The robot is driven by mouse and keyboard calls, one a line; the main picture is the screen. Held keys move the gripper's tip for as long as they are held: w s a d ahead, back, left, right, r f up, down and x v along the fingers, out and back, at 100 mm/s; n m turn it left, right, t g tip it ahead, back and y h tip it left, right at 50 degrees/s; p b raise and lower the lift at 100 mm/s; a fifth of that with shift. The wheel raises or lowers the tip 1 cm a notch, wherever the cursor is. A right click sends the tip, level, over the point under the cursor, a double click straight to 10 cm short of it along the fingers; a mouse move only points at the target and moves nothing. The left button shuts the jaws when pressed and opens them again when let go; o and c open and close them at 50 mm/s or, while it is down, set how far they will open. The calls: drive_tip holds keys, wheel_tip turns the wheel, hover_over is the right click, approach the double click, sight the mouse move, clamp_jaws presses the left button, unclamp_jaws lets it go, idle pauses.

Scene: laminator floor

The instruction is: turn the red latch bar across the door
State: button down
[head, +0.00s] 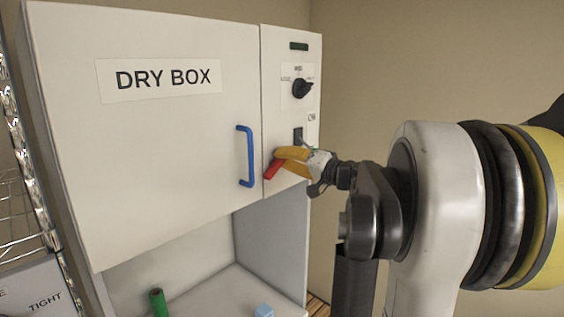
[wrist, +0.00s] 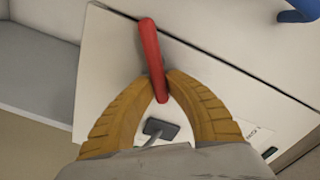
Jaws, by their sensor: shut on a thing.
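The red latch bar (head: 272,169) sits on the narrow right panel of the dry box, close to the seam with the door (head: 140,150). In the head view it is tilted, its lower end toward the lower left. My gripper (head: 283,158) has yellow fingers and is shut on the bar. In the wrist view the red bar (wrist: 152,55) runs up from between the fingertips of my gripper (wrist: 160,88). The bar's other end is partly hidden by the fingers in the head view. The door looks closed, with a blue handle (head: 247,157) left of the bar.
A black knob (head: 301,88) and a dark switch (head: 298,135) are on the panel above my gripper. Below the box is an open bay with a green cylinder (head: 158,302) and a light blue block (head: 264,310). A wire rack (head: 22,215) stands at the left.

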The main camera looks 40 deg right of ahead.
drive_tip(key=m, duration=0.1)
drive_tip(key=f+m+b, duration=0.1)
drive_tip(key=m, duration=0.1)
drive_tip(key=shift+d+m, duration=0.2)
drive_tip(key=shift+m, duration=0.1)
drive_tip(key=shift+f+m+b, duration=0.15)
drive_tip(key=shift+m+b, duration=0.15)
drive_tip(key=shift+m, duration=0.55)
drive_tip(key=shift+f+m+b, duration=0.15)
drive_tip(key=shift+m+b, duration=0.15)
drive_tip(key=shift+m, duration=0.55)
drive_tip(key=c, duration=1.4)
unclamp_jaws()
drive_tip(key=shift+w, duration=0.1)
drive_tip(key=s, duration=0.8)
drive_tip(key=s+d, duration=0.1)
drive_tip(key=s, duration=0.3)
